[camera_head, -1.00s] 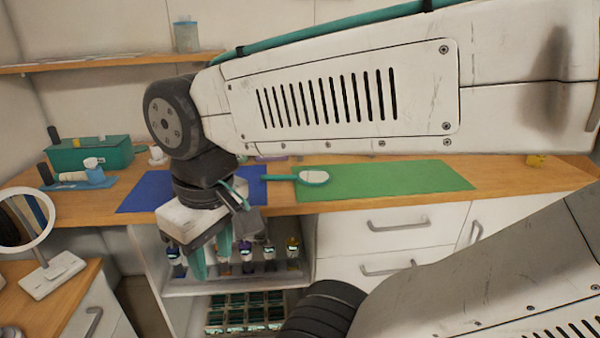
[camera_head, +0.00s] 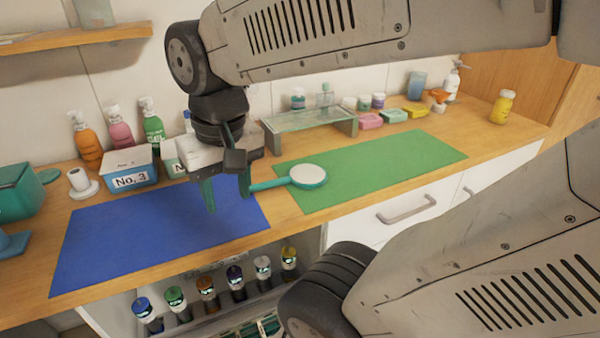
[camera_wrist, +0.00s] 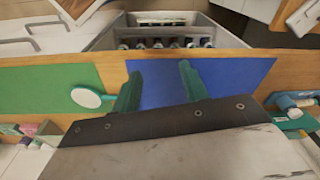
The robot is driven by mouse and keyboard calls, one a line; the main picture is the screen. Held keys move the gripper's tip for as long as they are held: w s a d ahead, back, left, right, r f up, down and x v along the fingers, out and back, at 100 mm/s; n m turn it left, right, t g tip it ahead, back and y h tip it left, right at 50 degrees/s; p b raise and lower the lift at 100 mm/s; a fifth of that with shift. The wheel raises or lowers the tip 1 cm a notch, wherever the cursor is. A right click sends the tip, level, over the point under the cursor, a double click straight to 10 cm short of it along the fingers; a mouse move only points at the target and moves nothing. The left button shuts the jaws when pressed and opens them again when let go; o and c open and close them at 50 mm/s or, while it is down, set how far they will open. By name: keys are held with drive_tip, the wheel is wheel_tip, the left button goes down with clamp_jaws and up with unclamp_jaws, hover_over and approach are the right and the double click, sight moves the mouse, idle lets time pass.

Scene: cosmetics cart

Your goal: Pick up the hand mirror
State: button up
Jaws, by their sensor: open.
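The hand mirror (camera_head: 308,176) has a round pale face, a teal rim and a teal handle. In the head view its round head lies on the green mat (camera_head: 385,165) and its handle points left toward the blue mat (camera_head: 150,235). My gripper (camera_head: 228,203) is open and empty, with its teal fingers pointing down in front of the blue mat's right part. The handle end shows close beside the right finger; I cannot tell if they touch. In the wrist view the mirror (camera_wrist: 88,97) is left of my gripper (camera_wrist: 158,80), its handle partly hidden by the left finger.
Small colored items and a yellow bottle (camera_head: 502,107) are at the back right. Several bottles (camera_head: 206,290) stand on the shelf below the counter.

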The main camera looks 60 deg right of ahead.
drive_tip(key=w+d+f+m, duration=0.1)
drive_tip(key=w+d+m, duration=0.5)
drive_tip(key=d+m, duration=0.1)
drive_tip(key=m+g, duration=0.1)
drive_tip(key=m, duration=1.3)
hover_over(287, 180)
drive_tip(key=f, duration=0.8)
drive_tip(key=shift+w+d+f, duration=0.25)
drive_tip(key=f, duration=0.6)
drive_tip(key=shift+w+a+f, duration=0.1)
drive_tip(key=shift+w+f, duration=0.1)
drive_tip(key=shift+f, duration=0.4)
clamp_jaws()
